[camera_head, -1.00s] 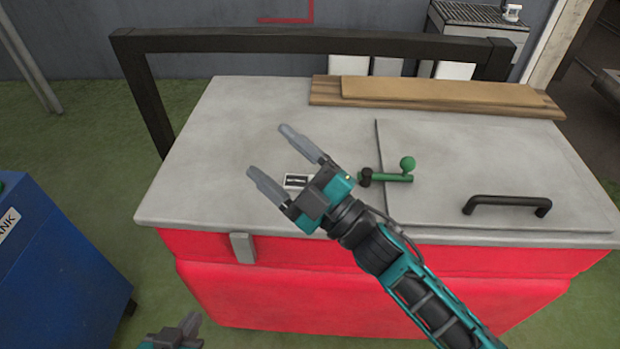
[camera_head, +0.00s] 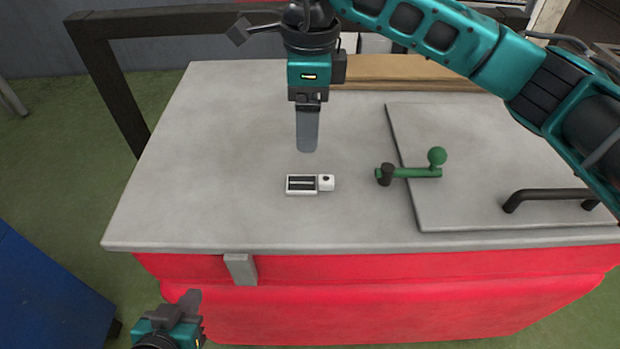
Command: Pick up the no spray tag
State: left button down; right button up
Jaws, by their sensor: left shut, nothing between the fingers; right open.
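A small white tag (camera_head: 301,185) with a dark panel and a round dark spot at its right end lies flat on the grey cabinet top (camera_head: 220,130). I take it for the no spray tag; its print is too small to read. My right gripper (camera_head: 307,148) points down above and just behind the tag, not touching it. Its fingers are seen edge-on, one in front of the other; it is open and empty. My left gripper (camera_head: 190,300) is low at the bottom left, in front of the red cabinet front, shut and empty.
A green lever with a ball knob (camera_head: 437,157) stands right of the tag. A raised lid (camera_head: 480,130) with a black handle (camera_head: 550,194) lies farther right. Wooden boards (camera_head: 410,72) and a black rail (camera_head: 150,22) are at the back. The top left of the tag is clear.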

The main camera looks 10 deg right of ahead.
aim_at(310, 183)
jog(key=f, duration=0.6)
jog(key=f+b, duration=0.1)
jog(key=f, duration=0.5)
jog(key=shift+d+f, duration=0.2)
jog(key=shift+f, duration=0.1)
jog(key=c, duration=1.1)
jog(key=shift+r, duration=0.15)
